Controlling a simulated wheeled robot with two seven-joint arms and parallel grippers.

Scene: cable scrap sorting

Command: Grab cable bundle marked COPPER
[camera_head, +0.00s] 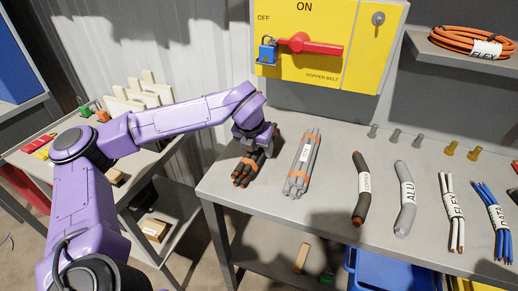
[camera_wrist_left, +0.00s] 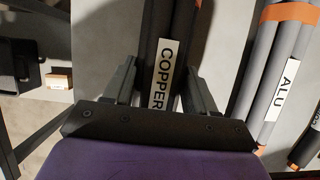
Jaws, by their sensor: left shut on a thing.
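The cable bundle marked COPPER (camera_head: 244,178) is dark with orange bands and lies at the left end of the grey bench. My left gripper (camera_head: 262,143) is over it from above and shut on it. In the left wrist view the COPPER label (camera_wrist_left: 163,75) shows on the dark bundle between the two fingers of my left gripper (camera_wrist_left: 160,85). Part of the bundle is hidden by the gripper. My right gripper is in neither view.
A grey bundle marked ALU (camera_head: 302,165) lies just right of the held bundle. Several single labelled cables lie further right on the bench (camera_head: 330,205). A yellow switch panel (camera_head: 335,72) with a red handle stands behind. A blue bin (camera_head: 385,272) is below.

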